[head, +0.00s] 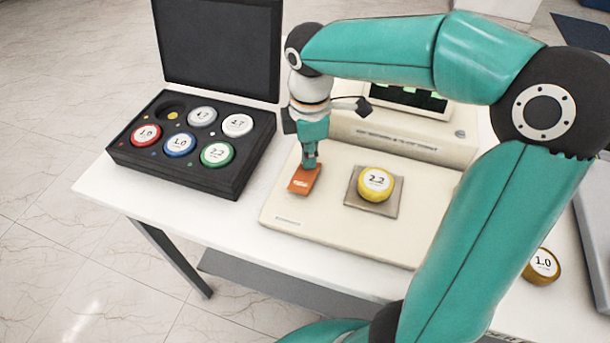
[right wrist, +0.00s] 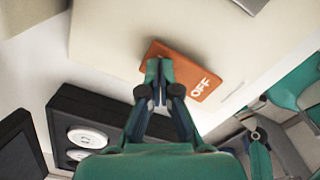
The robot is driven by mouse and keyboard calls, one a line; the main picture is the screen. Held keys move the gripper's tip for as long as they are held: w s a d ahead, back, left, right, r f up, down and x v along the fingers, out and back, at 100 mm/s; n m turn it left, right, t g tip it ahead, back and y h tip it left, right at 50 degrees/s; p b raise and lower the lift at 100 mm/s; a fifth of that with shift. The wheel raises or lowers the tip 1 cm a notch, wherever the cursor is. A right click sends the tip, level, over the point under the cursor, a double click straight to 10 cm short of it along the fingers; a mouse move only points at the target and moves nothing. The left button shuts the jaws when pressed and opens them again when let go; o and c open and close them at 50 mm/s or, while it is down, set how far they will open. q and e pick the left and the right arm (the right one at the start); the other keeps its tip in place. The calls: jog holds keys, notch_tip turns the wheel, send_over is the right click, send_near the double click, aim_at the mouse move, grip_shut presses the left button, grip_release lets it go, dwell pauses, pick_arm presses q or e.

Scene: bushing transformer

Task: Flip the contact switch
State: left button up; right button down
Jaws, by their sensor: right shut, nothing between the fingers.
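The contact switch (head: 303,184) is an orange rocker on the front left of a cream instrument base (head: 325,227). My left gripper is not in the head view.
A yellow-ringed 2.2 puck (head: 376,183) sits on a square plate (head: 394,204) right of the switch. An open black case (head: 240,172) with several pucks stands at the left. A 1.0 puck (head: 542,266) lies at the right. My right arm spans above the instrument.

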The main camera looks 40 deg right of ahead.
notch_tip(320, 180, up, 7)
jog(key=p, duration=0.6)
dwell(0.7)
